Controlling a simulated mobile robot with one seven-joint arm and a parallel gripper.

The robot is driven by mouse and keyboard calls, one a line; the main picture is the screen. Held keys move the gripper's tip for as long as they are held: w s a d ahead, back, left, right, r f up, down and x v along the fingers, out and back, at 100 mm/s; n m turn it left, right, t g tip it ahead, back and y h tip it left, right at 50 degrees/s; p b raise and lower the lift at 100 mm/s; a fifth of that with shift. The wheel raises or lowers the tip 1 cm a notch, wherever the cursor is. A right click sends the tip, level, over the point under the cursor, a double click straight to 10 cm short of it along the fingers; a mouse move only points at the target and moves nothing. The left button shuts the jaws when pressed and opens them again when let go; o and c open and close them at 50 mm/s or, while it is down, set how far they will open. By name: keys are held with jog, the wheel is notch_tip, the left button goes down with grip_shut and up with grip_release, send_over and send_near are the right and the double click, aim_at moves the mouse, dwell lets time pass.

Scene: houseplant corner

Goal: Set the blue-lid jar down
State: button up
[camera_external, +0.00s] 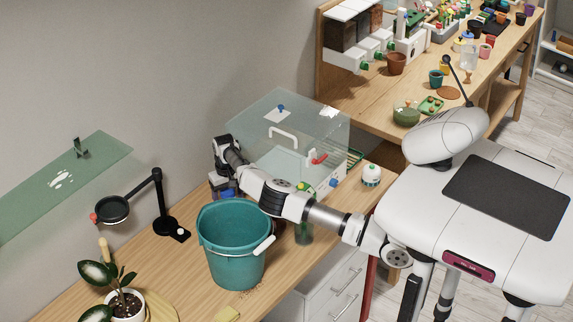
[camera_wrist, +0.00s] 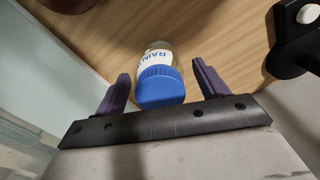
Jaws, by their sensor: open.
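The blue-lid jar (camera_wrist: 159,84) shows in the wrist view, with a ribbed blue lid towards my gripper and a white label reading "RAIN". My gripper (camera_wrist: 161,71) is open, with one dark purple finger on each side of the jar. A gap shows between each finger and the lid. Wooden tabletop (camera_wrist: 210,25) lies behind the jar; its base is hidden, so its contact with the table cannot be told. In the external view my gripper (camera_external: 221,186) is low behind the teal bucket, and a small blue patch there looks like the lid.
The teal bucket (camera_external: 234,250) stands in front of my gripper. A clear box (camera_external: 285,140) stands to the right. A black stand with a ring (camera_external: 165,222) is to the left. A potted plant (camera_external: 127,303) is at the lower left. Bare table lies between stand and bucket.

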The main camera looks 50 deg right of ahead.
notch_tip(320, 180, up, 10)
jog(key=shift+f+b, duration=0.15)
jog(key=shift+b, duration=0.9)
